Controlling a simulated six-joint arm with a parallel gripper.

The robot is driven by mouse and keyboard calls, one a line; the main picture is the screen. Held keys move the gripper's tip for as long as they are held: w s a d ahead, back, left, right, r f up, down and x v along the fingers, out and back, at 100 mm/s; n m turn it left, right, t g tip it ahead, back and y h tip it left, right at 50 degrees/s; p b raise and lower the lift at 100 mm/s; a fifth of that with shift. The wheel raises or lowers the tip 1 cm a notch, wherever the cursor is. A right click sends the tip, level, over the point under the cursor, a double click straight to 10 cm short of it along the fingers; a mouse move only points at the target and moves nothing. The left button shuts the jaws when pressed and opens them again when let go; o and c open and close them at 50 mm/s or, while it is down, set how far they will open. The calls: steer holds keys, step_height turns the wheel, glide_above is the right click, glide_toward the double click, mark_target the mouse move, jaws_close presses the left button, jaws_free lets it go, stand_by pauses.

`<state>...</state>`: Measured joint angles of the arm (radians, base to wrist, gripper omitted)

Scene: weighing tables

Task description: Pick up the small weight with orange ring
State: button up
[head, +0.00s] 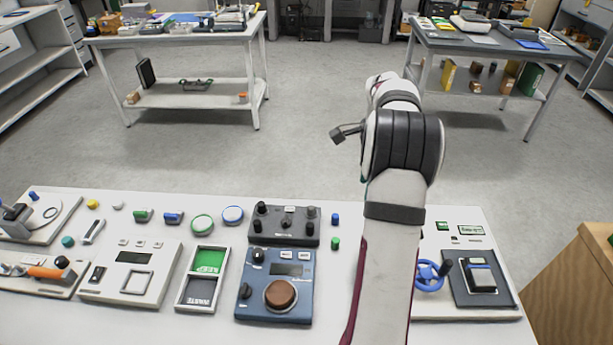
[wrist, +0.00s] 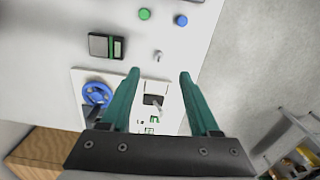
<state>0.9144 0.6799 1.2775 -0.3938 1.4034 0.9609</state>
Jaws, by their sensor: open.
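I cannot make out a small weight with an orange ring in either view. Orange shows on a handle (head: 46,273) at the left of the near table and on a small item (head: 242,97) on the far left table's lower shelf; neither is clearly a ringed weight. My gripper (wrist: 159,73) shows in the wrist view with its two teal fingers apart and nothing between them. It is above the right part of the near table.
The near table (head: 215,333) holds a blue scale (head: 256,312) with a brown disc, a white scale (head: 105,285), a divided tray (head: 179,292), a black knob box (head: 285,240) and a blue handwheel (head: 431,275). A wooden cabinet (head: 575,290) stands right. Open floor lies beyond.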

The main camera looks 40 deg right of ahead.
steer(key=shift+m, duration=0.5)
steer(key=f, duration=0.5)
steer(key=s+d+f, duration=0.1)
steer(key=f, duration=0.5)
steer(key=d+f, duration=0.1)
steer(key=f, duration=0.4)
steer(key=shift+s+f, duration=0.35)
steer(key=shift+f, duration=0.05)
jaws_close()
